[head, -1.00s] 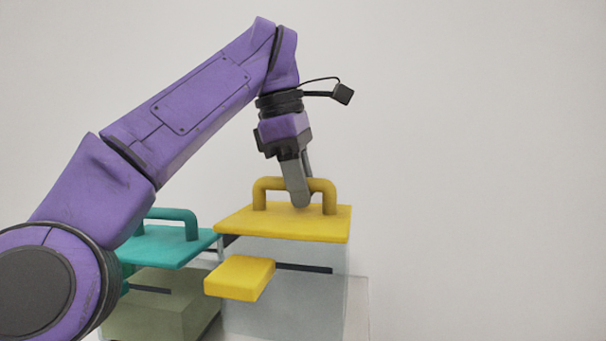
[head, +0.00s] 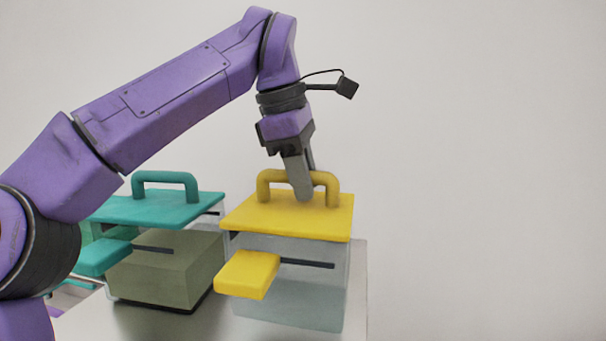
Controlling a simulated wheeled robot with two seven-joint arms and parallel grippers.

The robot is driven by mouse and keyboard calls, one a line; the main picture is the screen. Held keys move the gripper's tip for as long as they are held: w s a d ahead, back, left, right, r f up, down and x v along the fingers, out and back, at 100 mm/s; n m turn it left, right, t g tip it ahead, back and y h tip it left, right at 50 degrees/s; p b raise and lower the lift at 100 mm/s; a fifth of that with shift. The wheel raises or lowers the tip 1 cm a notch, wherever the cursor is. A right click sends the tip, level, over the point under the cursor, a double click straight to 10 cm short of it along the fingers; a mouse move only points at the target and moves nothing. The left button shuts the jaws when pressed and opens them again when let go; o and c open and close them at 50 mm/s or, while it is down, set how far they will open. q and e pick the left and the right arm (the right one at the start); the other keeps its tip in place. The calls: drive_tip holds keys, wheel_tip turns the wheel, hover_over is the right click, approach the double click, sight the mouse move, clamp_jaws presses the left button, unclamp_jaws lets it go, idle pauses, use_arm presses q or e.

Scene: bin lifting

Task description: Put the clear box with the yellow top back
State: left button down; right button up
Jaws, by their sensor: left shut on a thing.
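The clear box (head: 305,300) has a flat yellow top (head: 285,219) with a yellow arched handle and a yellow block on a dark bar at its front. It looks upright at the right end of a pale surface; I cannot tell whether its bottom touches that surface. My left gripper (head: 302,196) points down from above and is shut on the yellow handle (head: 268,185), its fingers at the handle's middle. The box looks empty through its clear walls. My right gripper is not in view.
A second box with a teal top (head: 165,207) and teal handle stands close on the left, a dull green block (head: 165,270) inside it. The pale surface (head: 130,322) is bare in front of it. A plain wall fills the back and right.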

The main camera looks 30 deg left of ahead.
use_arm(q)
drive_tip(key=shift+f+b, duration=0.35)
drive_tip(key=shift+f, duration=0.05)
drive_tip(key=c, duration=0.8)
unclamp_jaws()
drive_tip(key=shift+s, duration=0.1)
drive_tip(key=shift+r, duration=0.1)
